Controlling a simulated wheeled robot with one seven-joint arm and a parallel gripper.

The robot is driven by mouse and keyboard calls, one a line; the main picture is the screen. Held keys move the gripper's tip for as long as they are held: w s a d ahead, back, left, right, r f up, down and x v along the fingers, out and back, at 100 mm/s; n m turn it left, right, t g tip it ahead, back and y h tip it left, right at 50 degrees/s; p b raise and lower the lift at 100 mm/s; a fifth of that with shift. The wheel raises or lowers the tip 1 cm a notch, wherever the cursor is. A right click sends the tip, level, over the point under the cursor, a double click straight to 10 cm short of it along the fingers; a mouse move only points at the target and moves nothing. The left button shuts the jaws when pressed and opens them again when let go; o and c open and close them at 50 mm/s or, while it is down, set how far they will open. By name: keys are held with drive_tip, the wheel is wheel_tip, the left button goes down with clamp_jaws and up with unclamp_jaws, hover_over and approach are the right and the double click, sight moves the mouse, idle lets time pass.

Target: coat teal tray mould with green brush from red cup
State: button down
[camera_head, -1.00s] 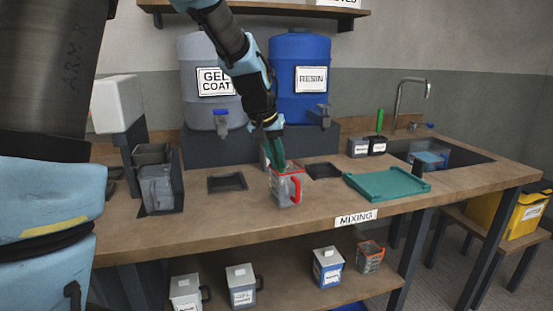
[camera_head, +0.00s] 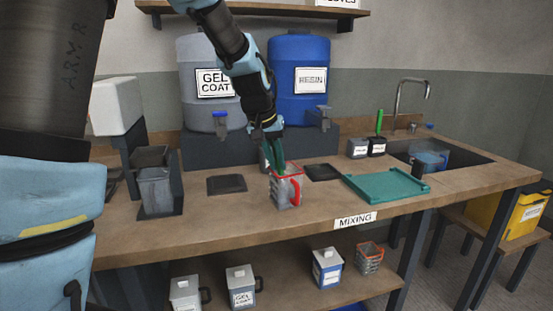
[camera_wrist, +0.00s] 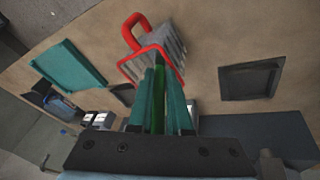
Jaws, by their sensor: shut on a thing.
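The red cup (camera_head: 286,192), grey-walled with a red rim and handle, stands upright on the bench. In the wrist view the red cup (camera_wrist: 172,45) is just beyond my fingertips. My gripper (camera_head: 277,168) points down at the cup's mouth. In the wrist view my gripper (camera_wrist: 160,80) is shut on the slim green brush (camera_wrist: 161,72) between its teal fingers. The brush's lower end is hidden in or behind the cup. The teal tray mould (camera_head: 386,185) lies flat on the bench to the cup's right; it also shows in the wrist view (camera_wrist: 68,66).
Dark flat pads lie left (camera_head: 227,184) and right (camera_head: 322,172) of the cup. A green-handled tool (camera_head: 379,121) stands in a dark pot (camera_head: 377,147) near the sink (camera_head: 450,155). Gel coat (camera_head: 208,110) and resin (camera_head: 298,105) drums stand behind. The front of the bench is clear.

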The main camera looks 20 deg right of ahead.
drive_tip(key=w+d+p+v, duration=0.1)
drive_tip(key=p+v, duration=0.5)
drive_tip(key=v, duration=0.3)
drive_tip(key=shift+w+r, duration=0.25)
drive_tip(key=shift+w, duration=0.1)
idle(0.6)
wheel_tip(320, 180, up, 5)
drive_tip(key=p, duration=0.3)
drive_tip(key=shift+p, duration=0.3)
idle(0.3)
